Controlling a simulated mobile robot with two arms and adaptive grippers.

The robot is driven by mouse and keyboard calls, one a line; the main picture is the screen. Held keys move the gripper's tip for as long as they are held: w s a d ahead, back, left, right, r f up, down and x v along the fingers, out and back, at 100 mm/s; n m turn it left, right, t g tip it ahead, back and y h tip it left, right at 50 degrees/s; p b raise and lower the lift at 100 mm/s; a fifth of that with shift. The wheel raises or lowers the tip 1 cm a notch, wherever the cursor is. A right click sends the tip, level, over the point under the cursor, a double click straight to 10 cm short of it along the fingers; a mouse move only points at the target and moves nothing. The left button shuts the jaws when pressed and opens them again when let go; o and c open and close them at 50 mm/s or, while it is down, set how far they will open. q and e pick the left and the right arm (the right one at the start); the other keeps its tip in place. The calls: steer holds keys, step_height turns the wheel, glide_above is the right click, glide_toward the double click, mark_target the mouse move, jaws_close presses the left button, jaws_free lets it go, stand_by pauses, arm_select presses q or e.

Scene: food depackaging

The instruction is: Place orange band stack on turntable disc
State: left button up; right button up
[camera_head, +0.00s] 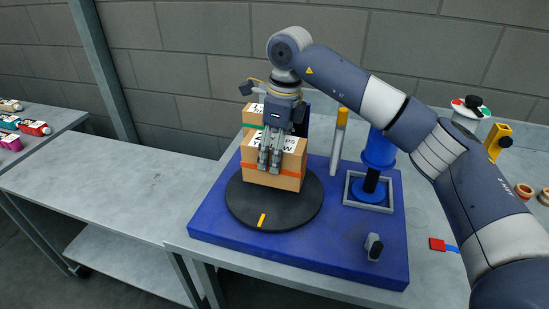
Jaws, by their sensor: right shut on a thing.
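The orange band stack (291,170) is a brown cardboard block with a white label on top and an orange band around its side. It is upright over the rear part of the black turntable disc (285,212), which has a yellow mark at its front. I cannot tell whether its underside touches the disc. My right gripper (270,164) points down and is shut on the stack, its fingers covering part of the label and front. My left gripper is not in view.
Another carton with a green band (251,127) stands just behind. The disc sits on a blue base plate (220,222), with a yellow-topped post (340,135) and a blue column (378,150) at right. The left table (105,190) is mostly clear.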

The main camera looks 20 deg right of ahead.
step_height(320, 180, down, 3)
steer(key=shift+f+p, duration=0.2)
steer(key=shift+p, duration=0.7)
steer(key=shift+f, duration=0.1)
steer(key=shift+f+b, duration=0.15)
steer(key=shift+b, duration=0.15)
steer(key=o, duration=1.4)
steer(key=shift+c, duration=0.2)
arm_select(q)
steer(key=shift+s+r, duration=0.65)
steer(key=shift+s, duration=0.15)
